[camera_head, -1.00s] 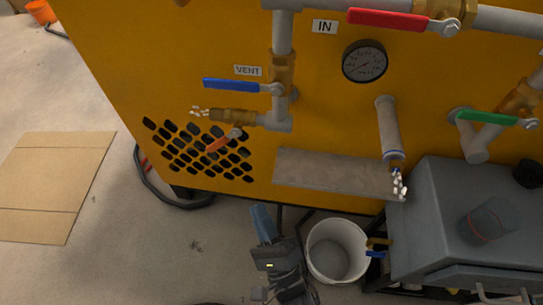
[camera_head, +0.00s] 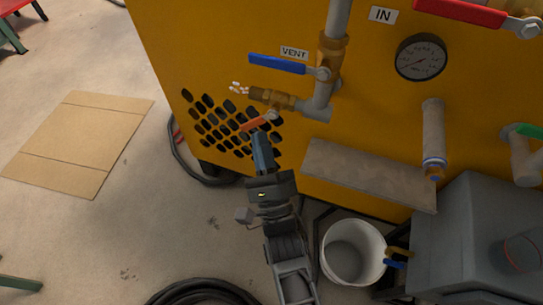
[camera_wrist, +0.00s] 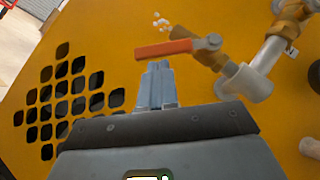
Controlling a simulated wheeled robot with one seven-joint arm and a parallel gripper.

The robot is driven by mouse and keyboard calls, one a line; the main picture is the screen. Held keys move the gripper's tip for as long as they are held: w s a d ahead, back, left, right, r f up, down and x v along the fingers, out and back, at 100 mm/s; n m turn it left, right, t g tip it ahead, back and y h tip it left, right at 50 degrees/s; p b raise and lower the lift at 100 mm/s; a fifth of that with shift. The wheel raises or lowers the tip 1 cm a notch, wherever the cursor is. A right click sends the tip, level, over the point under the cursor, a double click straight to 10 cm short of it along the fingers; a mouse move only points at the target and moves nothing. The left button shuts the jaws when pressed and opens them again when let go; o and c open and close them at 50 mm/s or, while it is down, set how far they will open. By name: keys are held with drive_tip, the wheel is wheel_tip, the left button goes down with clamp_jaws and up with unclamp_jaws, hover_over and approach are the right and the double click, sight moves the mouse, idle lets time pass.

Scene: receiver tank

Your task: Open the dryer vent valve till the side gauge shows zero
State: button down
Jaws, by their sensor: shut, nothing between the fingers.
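In the head view, a blue lever (camera_head: 278,64) lies level below the VENT label (camera_head: 294,53) on brass and grey piping. White specks (camera_head: 238,88) show at the brass outlet (camera_head: 270,98) below it. A smaller orange lever (camera_head: 257,124) sits under that outlet. The round gauge (camera_head: 421,57) is on the yellow panel; its reading is too small to tell. My gripper (camera_head: 260,137) is shut and empty, just below the orange lever. In the wrist view, my fingertips (camera_wrist: 157,66) are together below the orange lever (camera_wrist: 163,48); whether they touch it I cannot tell.
A red lever (camera_head: 460,11) and a green lever (camera_head: 530,130) are on pipes at right. A white bucket (camera_head: 353,252) stands beside a grey tank (camera_head: 470,235). A grey ledge (camera_head: 368,175) juts from the panel (camera_head: 200,50). Cardboard (camera_head: 80,140) lies on open floor at left.

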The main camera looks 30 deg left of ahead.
sight(244, 126)
drive_tip(key=shift+a+r, duration=0.1)
drive_tip(key=shift+r, duration=0.05)
drive_tip(key=shift+b, duration=0.35)
drive_tip(key=m+t+b, duration=0.1)
drive_tip(key=a+m+b, duration=0.1)
drive_tip(key=b, duration=0.1)
drive_tip(key=shift+s+t+h, duration=0.15)
drive_tip(key=shift+t+h, duration=0.15)
drive_tip(key=shift+t, duration=0.1)
drive_tip(key=shift+s+a+r+b, duration=0.25)
drive_tip(key=shift+a+r+b, duration=0.25)
drive_tip(key=shift+a+r, duration=0.3)
drive_tip(key=shift+f, duration=0.2)
